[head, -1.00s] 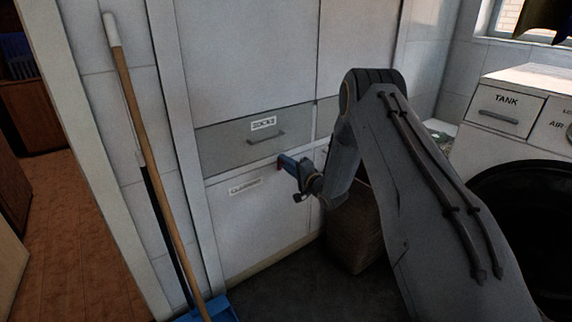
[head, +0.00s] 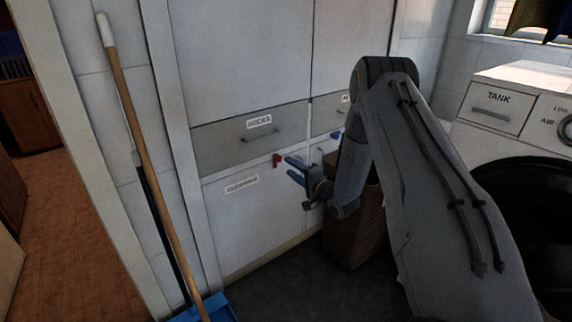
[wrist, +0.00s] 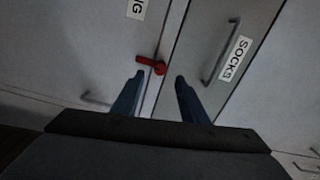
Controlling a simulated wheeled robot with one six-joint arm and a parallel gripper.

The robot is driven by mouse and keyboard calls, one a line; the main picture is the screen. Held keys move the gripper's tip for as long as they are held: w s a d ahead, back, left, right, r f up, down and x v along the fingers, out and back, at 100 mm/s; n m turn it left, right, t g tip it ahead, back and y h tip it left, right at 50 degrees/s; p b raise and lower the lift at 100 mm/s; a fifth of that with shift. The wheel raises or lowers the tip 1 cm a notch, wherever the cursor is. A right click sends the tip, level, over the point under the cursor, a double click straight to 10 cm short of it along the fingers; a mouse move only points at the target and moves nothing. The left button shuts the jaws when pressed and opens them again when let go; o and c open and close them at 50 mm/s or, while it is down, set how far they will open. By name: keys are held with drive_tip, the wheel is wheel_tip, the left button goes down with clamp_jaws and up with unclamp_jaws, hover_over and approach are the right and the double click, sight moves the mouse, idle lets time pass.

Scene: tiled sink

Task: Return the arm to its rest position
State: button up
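My gripper (head: 291,169) is in front of the cabinet, its two blue fingers apart with nothing between them. A small red latch (head: 277,160) sits on the cabinet front at the seam below the grey drawer, just left of the fingertips. In the wrist view my gripper (wrist: 158,80) shows spread fingers, and the red latch (wrist: 151,65) lies beyond the tips, apart from them. My arm (head: 420,150) reaches in from the right, bent at the elbow.
The grey drawer labelled SOCKS (head: 225,140) and the door labelled CLEANING (head: 245,225) look shut. A wicker basket (head: 352,235) stands behind my arm. A washing machine (head: 515,120) is at right. A broom (head: 150,160) and blue dustpan (head: 218,308) stand at left.

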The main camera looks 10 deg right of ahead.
drive_tip(key=shift+s+d, duration=0.25)
drive_tip(key=shift+s, duration=0.35)
drive_tip(key=shift+r, duration=0.1)
